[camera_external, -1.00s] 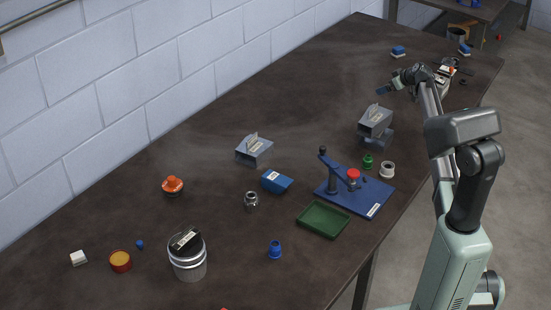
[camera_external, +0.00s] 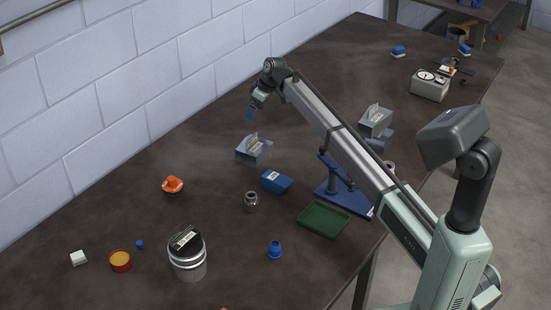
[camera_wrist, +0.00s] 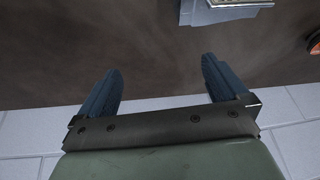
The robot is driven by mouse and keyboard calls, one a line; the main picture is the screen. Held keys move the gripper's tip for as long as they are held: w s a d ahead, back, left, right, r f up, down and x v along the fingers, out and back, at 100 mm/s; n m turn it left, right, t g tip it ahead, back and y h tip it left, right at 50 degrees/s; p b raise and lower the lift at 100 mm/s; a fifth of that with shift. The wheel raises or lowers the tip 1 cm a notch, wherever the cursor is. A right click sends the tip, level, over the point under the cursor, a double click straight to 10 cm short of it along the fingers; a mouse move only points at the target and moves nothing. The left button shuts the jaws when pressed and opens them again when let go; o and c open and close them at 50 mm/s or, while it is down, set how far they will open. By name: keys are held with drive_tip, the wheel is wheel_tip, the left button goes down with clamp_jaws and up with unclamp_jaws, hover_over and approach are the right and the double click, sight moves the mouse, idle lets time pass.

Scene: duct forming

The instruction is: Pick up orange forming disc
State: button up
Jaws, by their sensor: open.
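An orange disc-like piece with a raised knob (camera_external: 173,183) sits on a dark, pale-rimmed base at the left of the table, and part of it shows at the right edge of the wrist view (camera_wrist: 315,42). A shallow red round dish with an orange-yellow top (camera_external: 120,261) stands nearer the front left. I cannot tell for sure which is the forming disc. My gripper (camera_external: 249,114) is above the back of the table, right of and beyond the knobbed orange piece. Its blue fingers (camera_wrist: 160,78) are spread, with nothing between them.
A grey metal holder (camera_external: 254,154) stands below and near my gripper. A blue bin (camera_external: 276,181), a small metal jar (camera_external: 251,201), a green tray (camera_external: 323,219) and a tall silver can (camera_external: 188,262) are around. The brick wall (camera_external: 120,90) runs close behind. Bare table surrounds the knobbed piece.

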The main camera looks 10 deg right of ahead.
drive_tip(key=s+a+r+n+g+h, duration=0.1)
drive_tip(key=s+a, duration=0.6)
drive_tip(key=a, duration=0.3)
drive_tip(key=s+a+r+h, duration=0.1)
drive_tip(key=s+a, duration=0.5)
drive_tip(key=a, duration=0.4)
drive_tip(key=r+n+h, duration=0.1)
drive_tip(key=h, duration=0.1)
hover_over(172, 178)
drive_tip(key=shift+g, duration=0.4)
wheel_tip(172, 178, down, 13)
drive_tip(key=shift+f, duration=0.2)
drive_tip(key=shift+c, duration=0.3)
drive_tip(key=c, duration=1.2)
drive_tip(key=shift+c, duration=0.2)
drive_tip(key=shift+r, duration=0.15)
